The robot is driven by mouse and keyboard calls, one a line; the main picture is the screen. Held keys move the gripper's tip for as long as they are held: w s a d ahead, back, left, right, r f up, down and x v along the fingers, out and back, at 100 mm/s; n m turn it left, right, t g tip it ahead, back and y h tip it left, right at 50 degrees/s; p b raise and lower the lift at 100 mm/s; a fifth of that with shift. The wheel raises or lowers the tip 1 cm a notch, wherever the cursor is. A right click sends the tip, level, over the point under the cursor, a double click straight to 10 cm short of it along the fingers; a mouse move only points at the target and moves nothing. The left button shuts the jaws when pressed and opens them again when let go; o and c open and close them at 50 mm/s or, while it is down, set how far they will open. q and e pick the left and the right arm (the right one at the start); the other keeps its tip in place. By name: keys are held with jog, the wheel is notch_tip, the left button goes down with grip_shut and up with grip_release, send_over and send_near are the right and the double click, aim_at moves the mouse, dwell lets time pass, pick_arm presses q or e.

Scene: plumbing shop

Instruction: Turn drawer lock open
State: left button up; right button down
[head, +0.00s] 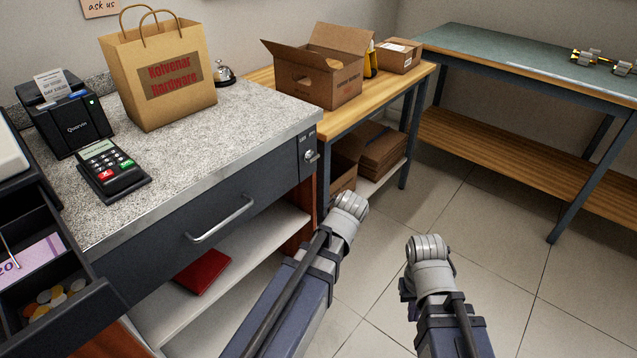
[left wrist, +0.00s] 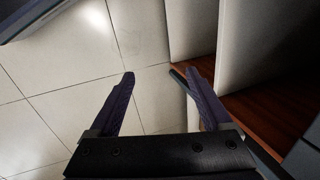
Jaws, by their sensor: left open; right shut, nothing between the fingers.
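The drawer lock (head: 311,156) is a small silver turn piece on the dark panel at the right end of the counter front. Small white marks sit above it, too small to read. The dark drawer (head: 150,245) left of it is closed and has a silver bar handle (head: 220,220). My left gripper (left wrist: 158,92) is open and empty in the left wrist view, over floor and beside the shelving. In the head view its fingers are hidden behind my left arm. My right gripper (head: 429,258) is right of the counter, over the floor, apart from the lock; its fingers are hidden.
The counter (head: 235,120) carries a paper bag (head: 160,75), a card terminal (head: 110,170), a printer (head: 65,115) and a bell (head: 223,75). An open cash drawer (head: 75,315) juts out at left. A wooden bench (head: 390,85) stands behind. The floor at right is clear.

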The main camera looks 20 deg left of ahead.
pick_arm(q)
jog(key=w+a+m+t+y+b, duration=0.1)
jog(key=w+a+m+y+b, duration=0.2)
jog(key=w+a+m+y, duration=0.35)
jog(key=w+d+r+m+t+y, duration=0.2)
jog(key=w+r+m+y, duration=0.1)
jog(key=r, duration=0.5)
jog(key=w+d+r+m+t+y, duration=0.2)
jog(key=w+d+r+m+y, duration=0.1)
jog(key=w+r+m, duration=0.3)
notch_tip(320, 180, up, 2)
jog(key=shift+d+r+m+y, duration=0.15)
jog(key=shift+m+y, duration=0.5)
jog(key=shift+m, duration=0.4)
pick_arm(e)
notch_tip(320, 180, down, 5)
pick_arm(q)
jog(key=shift+w, duration=0.15)
